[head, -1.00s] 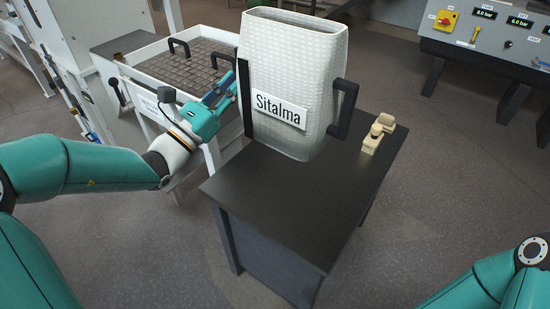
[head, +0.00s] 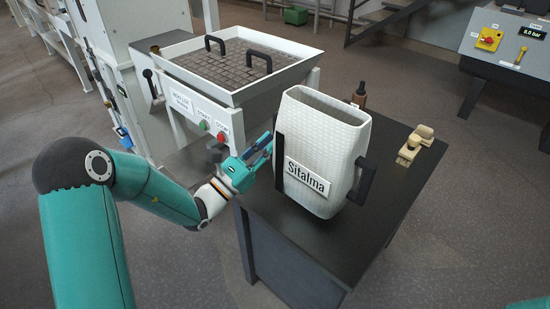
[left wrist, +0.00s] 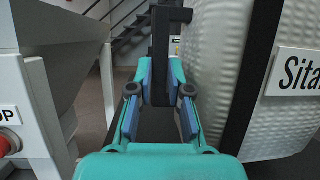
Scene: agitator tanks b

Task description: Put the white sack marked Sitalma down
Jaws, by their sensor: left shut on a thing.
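The white sack (head: 330,150) marked Sitalma is woven, open-topped and nearly upright over the dark table (head: 290,245). It has a dark handle on each side. My left gripper (head: 262,150) is at its left side, shut on the left handle. In the left wrist view the fingers (left wrist: 160,92) close around this dark upright handle (left wrist: 161,60), and the sack (left wrist: 212,60) fills the right. The sack's base seems at or very near the tabletop; I cannot tell whether it touches. My right gripper is out of view; only a bit of that arm shows at the bottom right.
A brown bottle (head: 359,96) stands behind the sack, and beige blocks (head: 412,148) lie at the table's right. A white hopper (head: 238,98) with a grate and buttons stands close left. Tabletop is bare in front of and to the right of the sack.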

